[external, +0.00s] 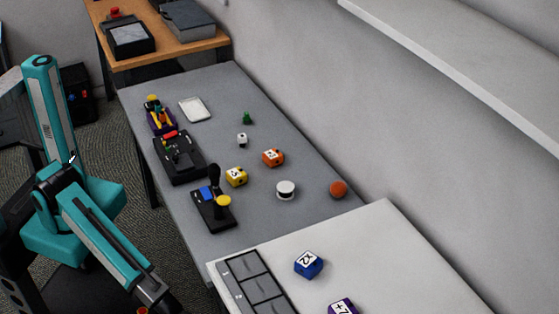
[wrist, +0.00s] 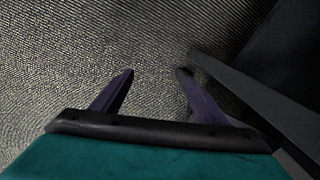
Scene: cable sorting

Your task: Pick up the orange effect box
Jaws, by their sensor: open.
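The orange effect box (external: 273,158), a small cube with a white marked face, sits on the grey table (external: 300,222) in the external view. It stands right of a yellow cube (external: 236,177) and apart from it. My gripper shows in the wrist view (wrist: 155,75) with two dark purple fingers spread apart and nothing between them. It points down at the carpet, away from the table. In the external view my arm reaches to the bottom edge, where its end is cut off. The orange box is not in the wrist view.
Near the orange box are a white round puck (external: 286,190), a small white cube (external: 242,140) and an orange ball (external: 338,190). A joystick (external: 213,208) and a black console (external: 180,158) line the table's left side. A white table (external: 390,240) holds a blue cube (external: 308,264).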

